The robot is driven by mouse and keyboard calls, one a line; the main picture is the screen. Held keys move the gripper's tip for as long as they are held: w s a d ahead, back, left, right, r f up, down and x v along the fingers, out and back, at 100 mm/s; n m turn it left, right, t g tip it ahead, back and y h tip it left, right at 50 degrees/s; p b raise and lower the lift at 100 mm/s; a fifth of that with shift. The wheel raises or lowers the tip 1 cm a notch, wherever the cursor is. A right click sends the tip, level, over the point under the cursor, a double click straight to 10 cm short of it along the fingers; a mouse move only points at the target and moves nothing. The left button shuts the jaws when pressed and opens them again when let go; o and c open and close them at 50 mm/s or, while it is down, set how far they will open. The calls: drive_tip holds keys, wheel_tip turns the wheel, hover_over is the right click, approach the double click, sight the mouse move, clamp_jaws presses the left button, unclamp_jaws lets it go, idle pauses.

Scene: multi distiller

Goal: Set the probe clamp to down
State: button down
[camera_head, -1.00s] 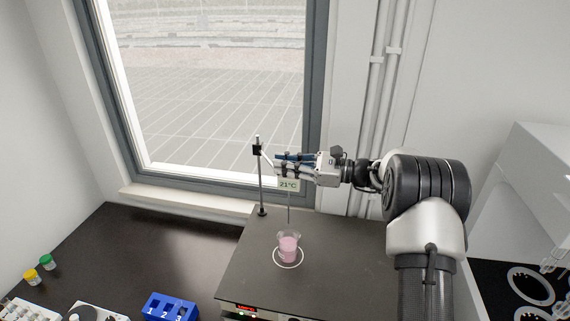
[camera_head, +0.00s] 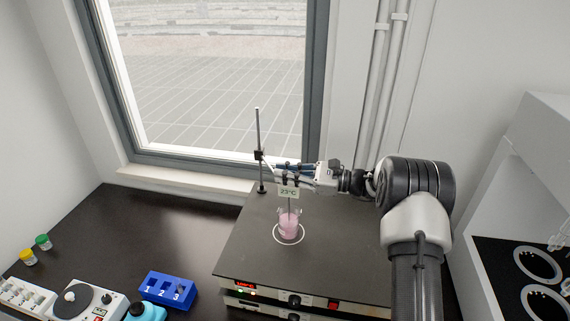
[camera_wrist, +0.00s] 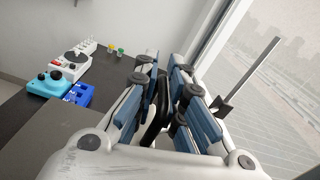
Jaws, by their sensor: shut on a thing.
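The probe clamp (camera_head: 259,155) is a black block on a thin upright rod (camera_head: 258,128), somewhat below the middle of the rod. My gripper (camera_head: 284,168) is beside the rod, to its right. Its blue-padded fingers are shut on a black part of the clamp, which shows between them in the wrist view (camera_wrist: 157,112). The probe display (camera_head: 289,192) reads about 23°C and hangs below the fingers. The probe reaches down to the beaker (camera_head: 289,224) of pink liquid; its tip is hard to make out.
The beaker stands in a white ring on the dark hotplate (camera_head: 335,240). A blue numbered rack (camera_head: 168,290), a white device (camera_head: 90,303) and two small capped vials (camera_head: 43,242) stand to the left. A window is behind the rod.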

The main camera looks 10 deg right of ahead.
drive_tip(key=shift+d+f, duration=0.15)
drive_tip(key=shift+f, duration=0.15)
drive_tip(key=c, duration=1.7)
unclamp_jaws()
drive_tip(key=shift+w, duration=0.2)
drive_tip(key=shift+s, duration=0.1)
drive_tip(key=v, duration=1.2)
